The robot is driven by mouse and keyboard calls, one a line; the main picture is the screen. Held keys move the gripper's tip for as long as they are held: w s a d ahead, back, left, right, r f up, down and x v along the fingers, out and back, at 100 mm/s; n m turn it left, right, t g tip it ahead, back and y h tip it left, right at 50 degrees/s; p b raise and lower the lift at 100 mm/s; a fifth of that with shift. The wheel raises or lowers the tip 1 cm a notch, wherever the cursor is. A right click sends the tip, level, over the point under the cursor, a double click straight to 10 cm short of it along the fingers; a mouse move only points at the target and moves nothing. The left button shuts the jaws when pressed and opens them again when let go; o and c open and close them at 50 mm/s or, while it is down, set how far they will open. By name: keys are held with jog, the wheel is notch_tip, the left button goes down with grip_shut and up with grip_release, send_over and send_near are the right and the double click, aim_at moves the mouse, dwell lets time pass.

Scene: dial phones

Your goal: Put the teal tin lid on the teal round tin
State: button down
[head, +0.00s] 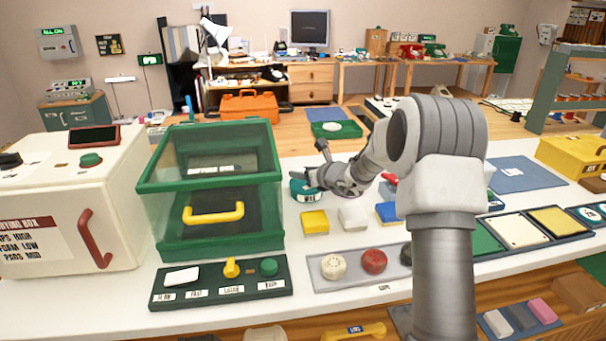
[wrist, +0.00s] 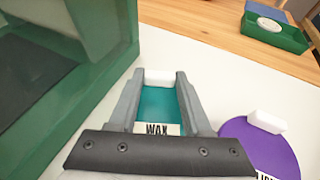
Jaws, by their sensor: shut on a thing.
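My gripper (wrist: 158,80) is shut on a small white block, the knob of the teal tin lid (wrist: 157,103). The teal surface shows between the fingers, with a "WAX" label at its near edge. In the head view my gripper (head: 312,181) is beside the green glass-sided box, over a round teal piece (head: 299,188) with a white label. I cannot tell there whether this piece is the lid alone or the lid with the teal round tin under it. Any contact below the lid is hidden.
The green glass-sided box (head: 210,185) stands close left of my gripper. A purple round lid (wrist: 255,150) with a white knob is close right in the wrist view. Yellow, white and blue blocks lie in front. A green tray (head: 336,129) stands behind.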

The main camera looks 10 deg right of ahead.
jog(key=shift+f, duration=0.1)
jog(key=c, duration=0.8)
grip_release()
jog(key=o, duration=0.5)
jog(key=shift+c, duration=0.2)
jog(key=shift+s+d+r, duration=0.15)
jog(key=shift+s+r, duration=0.05)
jog(key=shift+r, duration=0.05)
jog(key=p+v, duration=0.1)
jog(key=v, duration=1)
jog(key=shift+s, duration=0.25)
jog(key=shift+d, duration=0.1)
